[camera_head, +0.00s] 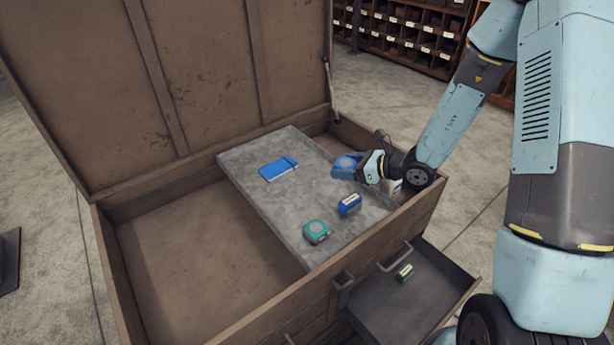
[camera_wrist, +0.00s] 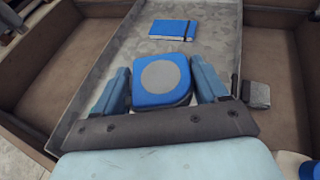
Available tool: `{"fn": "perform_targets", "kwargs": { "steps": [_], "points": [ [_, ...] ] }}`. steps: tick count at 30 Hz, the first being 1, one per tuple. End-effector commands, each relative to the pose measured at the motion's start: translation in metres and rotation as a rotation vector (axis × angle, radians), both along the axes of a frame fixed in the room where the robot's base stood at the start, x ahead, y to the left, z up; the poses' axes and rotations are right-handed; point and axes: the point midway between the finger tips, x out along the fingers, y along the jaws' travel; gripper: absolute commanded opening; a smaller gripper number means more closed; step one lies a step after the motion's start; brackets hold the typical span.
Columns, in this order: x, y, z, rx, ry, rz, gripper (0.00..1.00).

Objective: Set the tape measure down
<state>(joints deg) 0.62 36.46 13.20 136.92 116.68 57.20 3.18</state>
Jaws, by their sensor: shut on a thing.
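A blue tape measure (camera_head: 345,163) with a grey round face is in my gripper (camera_head: 358,167), over the right part of the grey tray (camera_head: 250,180). In the wrist view the tape measure (camera_wrist: 162,80) sits between the two fingers, which are shut on its sides. A teal tape measure (camera_head: 316,232) lies near the tray's front end. I cannot tell whether the held tape measure touches the tray.
A blue notebook (camera_head: 279,168) lies at the back left of the tray. A small blue box-like item (camera_head: 350,204) lies near its right side. The open chest's left compartment (camera_head: 195,250) is empty.

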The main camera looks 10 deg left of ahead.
Motion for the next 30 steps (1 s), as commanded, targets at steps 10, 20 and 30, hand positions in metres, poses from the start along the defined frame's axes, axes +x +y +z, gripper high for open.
{"fn": "perform_targets", "kwargs": {
  "steps": [10,20,30],
  "points": [
    [0.043,0.045,-0.029,0.002,0.001,-0.007,0.33],
    [0.076,0.08,-0.071,0.002,0.002,-0.011,0.33],
    [0.089,0.093,-0.093,0.001,0.001,-0.013,0.33]
  ]
}}
